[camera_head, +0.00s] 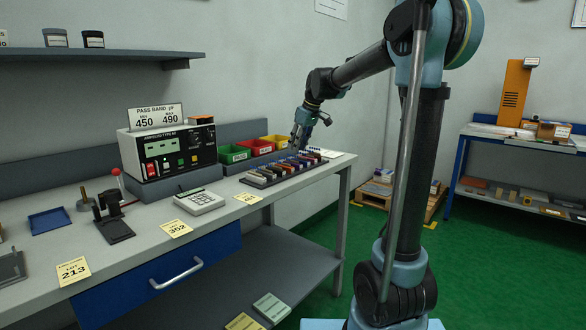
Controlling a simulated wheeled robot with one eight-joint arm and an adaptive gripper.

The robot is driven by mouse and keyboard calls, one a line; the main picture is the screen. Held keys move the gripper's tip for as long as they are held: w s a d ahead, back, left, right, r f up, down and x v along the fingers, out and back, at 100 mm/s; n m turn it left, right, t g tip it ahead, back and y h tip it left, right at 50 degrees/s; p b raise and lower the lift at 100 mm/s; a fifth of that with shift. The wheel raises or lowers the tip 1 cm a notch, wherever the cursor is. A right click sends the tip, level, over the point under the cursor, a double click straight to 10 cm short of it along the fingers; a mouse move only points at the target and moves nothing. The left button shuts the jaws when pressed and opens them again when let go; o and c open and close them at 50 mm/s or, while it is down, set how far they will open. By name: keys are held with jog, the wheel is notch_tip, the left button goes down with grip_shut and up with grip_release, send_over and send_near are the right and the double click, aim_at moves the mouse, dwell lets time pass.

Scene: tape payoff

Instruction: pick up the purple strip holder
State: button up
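A dark rack (262,184) on the bench's right part holds a row of several small strip holders in dark red, brown, blue and pale colours. They are too small for me to tell which one is purple. My gripper (299,143) points down above the far right part of this row. Its fingers partly cover the holders and bins behind. I cannot tell whether the fingers are open or shut, or whether they touch a holder.
Red (277,141), yellow and green (234,154) bins stand behind the rack. A red-knobbed lever device (112,218) and blue tray (49,221) are further left. A shelf (110,55) hangs above.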

aim_at(293, 162)
jog(key=shift+x, duration=3.75)
jog(key=shift+w, duration=0.15)
grip_shut()
